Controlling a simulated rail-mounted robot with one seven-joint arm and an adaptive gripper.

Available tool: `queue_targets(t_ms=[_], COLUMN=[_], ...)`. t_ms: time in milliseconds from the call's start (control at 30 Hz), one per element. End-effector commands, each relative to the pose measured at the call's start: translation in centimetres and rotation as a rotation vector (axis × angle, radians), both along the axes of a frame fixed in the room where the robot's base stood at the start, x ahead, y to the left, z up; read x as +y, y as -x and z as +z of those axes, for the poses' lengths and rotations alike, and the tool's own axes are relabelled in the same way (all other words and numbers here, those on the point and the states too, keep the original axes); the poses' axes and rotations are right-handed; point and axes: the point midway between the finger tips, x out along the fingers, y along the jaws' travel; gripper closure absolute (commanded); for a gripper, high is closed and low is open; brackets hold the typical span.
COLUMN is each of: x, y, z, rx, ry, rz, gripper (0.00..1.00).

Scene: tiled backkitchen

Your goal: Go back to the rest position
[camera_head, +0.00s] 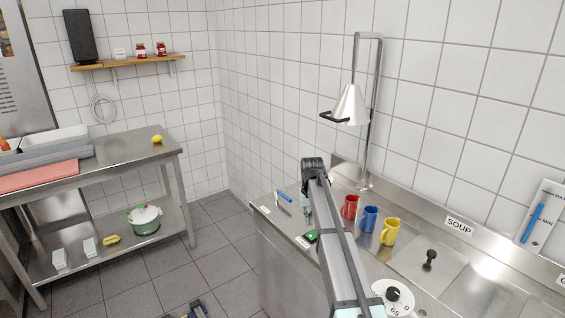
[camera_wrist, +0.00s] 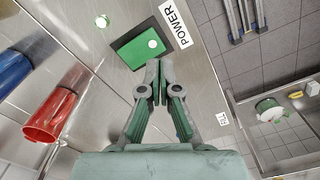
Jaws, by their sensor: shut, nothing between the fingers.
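My gripper (camera_wrist: 156,82) is shut and empty in the wrist view. Its fingertips meet just in front of a green plate (camera_wrist: 132,50) with a white round button, beside a POWER label (camera_wrist: 175,22). I cannot tell whether the tips touch the plate. In the head view my arm reaches over the steel counter (camera_head: 274,222), and the gripper is mostly hidden behind it. The green plate (camera_head: 310,236) shows left of the arm.
Red (camera_head: 349,206), blue (camera_head: 369,218) and yellow (camera_head: 389,232) mugs stand right of the arm. A heat lamp (camera_head: 349,104) hangs behind. A steel table (camera_head: 120,150) stands at left, with a pot (camera_head: 145,220) on its lower shelf. Tiled floor lies between.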

Motion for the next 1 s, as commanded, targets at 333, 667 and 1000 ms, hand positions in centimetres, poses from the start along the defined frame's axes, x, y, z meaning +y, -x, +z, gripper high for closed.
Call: queue_targets(t_ms=[333, 667, 1000], x=[9.5, 6.1, 2.8], y=[3.6, 11.7, 26.3], z=[-9.1, -20.5, -33.5], rx=[-0.059, 0.059, 0.220], ry=[0.012, 0.015, 0.018], rz=[0.163, 0.116, 0.063], gripper=[1.00, 1.00, 1.00])
